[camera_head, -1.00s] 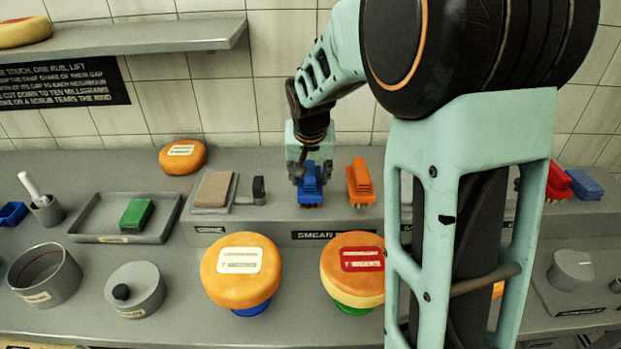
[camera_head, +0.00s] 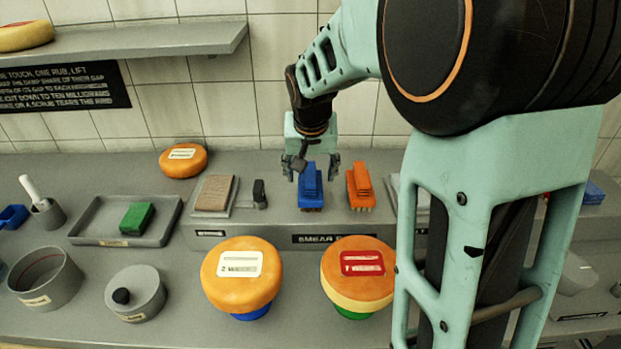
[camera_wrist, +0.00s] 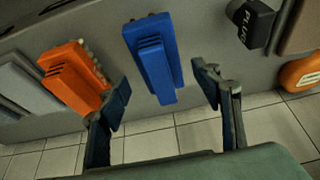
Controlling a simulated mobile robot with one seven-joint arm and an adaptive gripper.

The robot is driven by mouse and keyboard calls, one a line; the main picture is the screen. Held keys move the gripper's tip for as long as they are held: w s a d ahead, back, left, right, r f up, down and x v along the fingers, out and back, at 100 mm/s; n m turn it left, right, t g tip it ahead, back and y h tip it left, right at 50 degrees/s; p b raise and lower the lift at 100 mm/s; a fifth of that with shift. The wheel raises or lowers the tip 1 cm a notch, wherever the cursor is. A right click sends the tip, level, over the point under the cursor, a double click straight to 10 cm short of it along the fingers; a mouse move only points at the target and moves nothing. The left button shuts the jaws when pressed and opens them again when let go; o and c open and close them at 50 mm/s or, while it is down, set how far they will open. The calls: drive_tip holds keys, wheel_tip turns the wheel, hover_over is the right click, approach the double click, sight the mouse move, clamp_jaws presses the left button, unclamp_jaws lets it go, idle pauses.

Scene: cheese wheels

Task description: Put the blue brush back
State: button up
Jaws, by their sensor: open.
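The blue brush (camera_head: 310,187) stands on the raised grey ledge at the back, above the smear label and just left of the orange brush (camera_head: 360,187). My gripper (camera_head: 311,172) is just above and behind the blue brush, with its fingers spread and empty. In the wrist view the blue brush (camera_wrist: 153,55) lies beyond the gap between my two open fingertips (camera_wrist: 165,88), apart from both. The orange brush (camera_wrist: 75,75) is close to one finger in that view.
A grey block with a dark knob (camera_head: 259,194) and a brown pad (camera_head: 214,193) sit left of the brush. Two cheese wheels (camera_head: 241,272) (camera_head: 357,275) stand in front. A tray (camera_head: 85,218) holds a green block (camera_head: 137,218). My arm hides much of the right side.

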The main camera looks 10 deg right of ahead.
drive_tip(key=v, duration=0.8)
drive_tip(key=shift+s+a+r, duration=0.1)
drive_tip(key=shift+s+r, duration=0.05)
drive_tip(key=shift+r, duration=0.2)
